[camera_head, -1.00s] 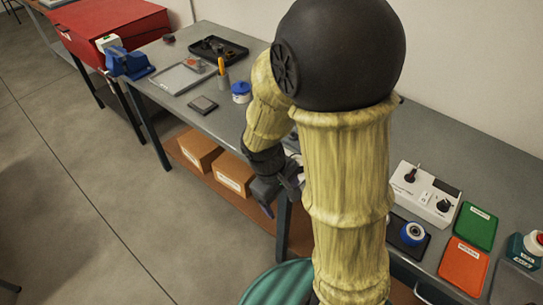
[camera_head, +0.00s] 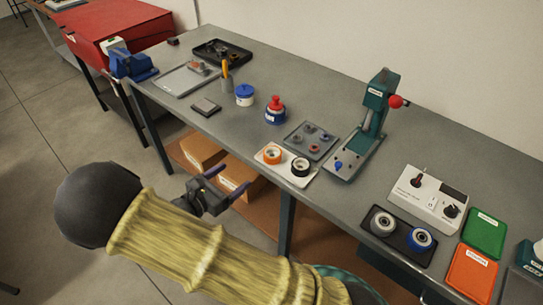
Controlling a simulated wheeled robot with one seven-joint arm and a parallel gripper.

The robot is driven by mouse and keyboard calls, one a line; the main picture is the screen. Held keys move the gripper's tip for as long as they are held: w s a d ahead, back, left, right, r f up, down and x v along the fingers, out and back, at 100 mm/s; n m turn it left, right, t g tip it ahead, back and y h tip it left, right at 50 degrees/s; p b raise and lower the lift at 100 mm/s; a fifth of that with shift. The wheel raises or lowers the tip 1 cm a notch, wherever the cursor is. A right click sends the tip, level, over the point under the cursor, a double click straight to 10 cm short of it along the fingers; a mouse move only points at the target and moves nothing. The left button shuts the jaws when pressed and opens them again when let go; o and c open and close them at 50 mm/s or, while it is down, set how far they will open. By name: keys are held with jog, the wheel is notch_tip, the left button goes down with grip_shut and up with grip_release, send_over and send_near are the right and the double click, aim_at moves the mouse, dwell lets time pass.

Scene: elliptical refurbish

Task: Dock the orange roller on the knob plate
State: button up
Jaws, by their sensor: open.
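An orange roller (camera_head: 271,154) sits upright on a white plate (camera_head: 286,178) near the front edge of the bench, beside a black roller (camera_head: 300,167). A grey plate with several small round knob-like parts (camera_head: 322,152) lies just behind it. It may be the knob plate, but I cannot tell for sure. My gripper (camera_head: 228,180) is open and empty, with its two fingers apart. It appears in front of the bench's front edge, left of the orange roller and apart from it.
A green press (camera_head: 371,125) with a red knob stands right of the grey plate. A dark tray (camera_head: 388,210) holds grey and blue rollers, with a white control box (camera_head: 428,198) behind. Bare bench lies along the back.

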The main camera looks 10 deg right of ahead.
aim_at(267, 157)
jog(key=shift+w+d, duration=0.15)
jog(key=shift+w, duration=0.05)
jog(key=p+x, duration=0.1)
jog(key=x, duration=1)
jog(key=shift+d+f, duration=0.15)
jog(key=shift+d, duration=0.25)
jog(key=shift+s+f+p+x, duration=0.15)
jog(key=shift+p+x, duration=0.25)
jog(key=shift+x, duration=0.95)
jog(key=shift+s+f+p+x, duration=0.1)
jog(key=shift+f+p+x, duration=0.2)
jog(key=shift+x, duration=1.05)
jog(key=shift+r, duration=0.1)
jog(key=c, duration=1.1)
